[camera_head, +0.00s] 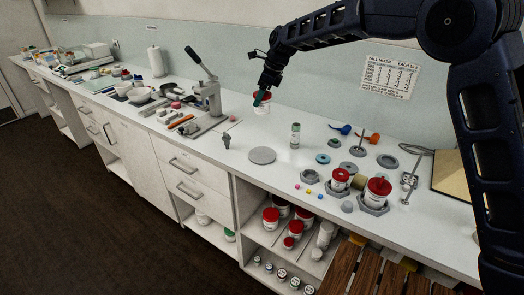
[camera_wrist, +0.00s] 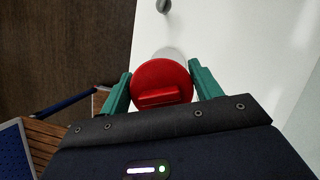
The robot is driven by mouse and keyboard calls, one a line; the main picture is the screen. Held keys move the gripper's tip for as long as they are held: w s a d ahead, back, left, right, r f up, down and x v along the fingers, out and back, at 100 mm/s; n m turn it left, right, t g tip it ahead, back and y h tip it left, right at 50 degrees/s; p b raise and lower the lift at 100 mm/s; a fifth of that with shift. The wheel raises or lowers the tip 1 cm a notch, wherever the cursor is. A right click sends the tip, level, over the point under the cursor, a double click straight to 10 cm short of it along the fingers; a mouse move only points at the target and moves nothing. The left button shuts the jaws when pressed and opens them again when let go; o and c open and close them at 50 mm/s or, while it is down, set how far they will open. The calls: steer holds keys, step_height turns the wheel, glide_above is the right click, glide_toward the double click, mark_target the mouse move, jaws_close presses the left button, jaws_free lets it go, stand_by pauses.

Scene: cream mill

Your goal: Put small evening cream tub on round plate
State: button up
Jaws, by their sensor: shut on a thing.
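A small white tub with a red lid (camera_head: 262,101) is in my gripper (camera_head: 260,95), held in the air above the back of the white counter. In the wrist view the red lid (camera_wrist: 161,83) with its raised bar sits between the green fingers of my gripper (camera_wrist: 161,88), which are shut on it. Its label is too small to read, so I cannot tell if it is the evening cream. A round grey plate (camera_head: 262,155) lies flat and empty on the counter, below the held tub and apart from it.
A lever press (camera_head: 208,92) is at the left. Red-lidded jars (camera_head: 377,191) in grey holders stand at the right.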

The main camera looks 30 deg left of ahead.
step_height(320, 180, down, 20)
steer(key=shift+r, duration=0.25)
stand_by(0.4)
steer(key=shift+f, duration=0.15)
steer(key=o, duration=1)
steer(key=v, duration=1.2)
